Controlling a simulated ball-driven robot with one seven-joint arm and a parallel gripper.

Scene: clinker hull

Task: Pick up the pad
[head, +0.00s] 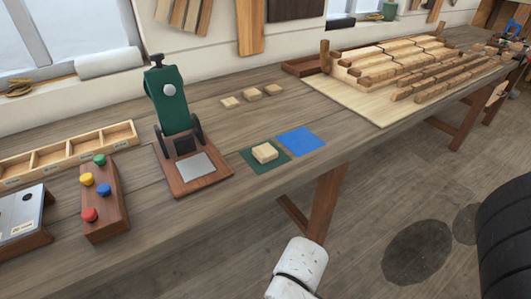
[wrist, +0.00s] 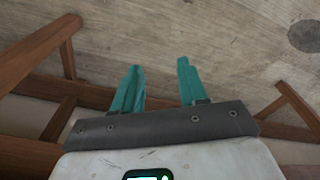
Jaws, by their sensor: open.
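A small pale block (head: 264,152), which looks like the pad, lies flat on a green square (head: 250,160) on the workbench in the head view. A blue square (head: 302,140) lies flat and bare just right of the green one. I cannot tell for certain which of these is the pad. My gripper (wrist: 159,66) shows in the wrist view with its two teal fingers apart and nothing between them. It points at floor and wooden bench legs, away from the block. The head view shows only my white arm below the bench's front edge, not the gripper.
A green press (head: 172,105) on a wooden base stands left of the squares. A button box (head: 102,203) and divided tray (head: 70,155) are farther left. Several small blocks (head: 252,94) lie behind. A slatted wooden hull model (head: 410,65) fills the right.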

